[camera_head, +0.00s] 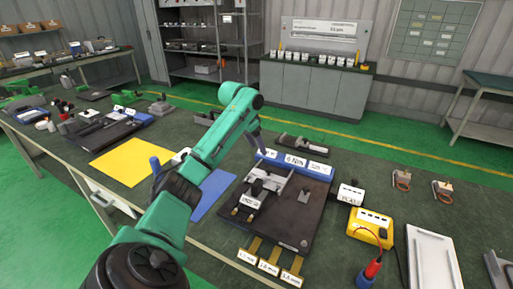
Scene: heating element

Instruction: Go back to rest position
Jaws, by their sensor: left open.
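My left arm comes in from the lower left in green and dark segments and reaches over the workbench. My left gripper (259,143) shows small and partly hidden at the far end of the arm, near the back edge of a dark fixture board (292,222). It is open, and I see nothing held in it. My right gripper is not in view.
A grey cabinet (312,88) stands behind, across green floor.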

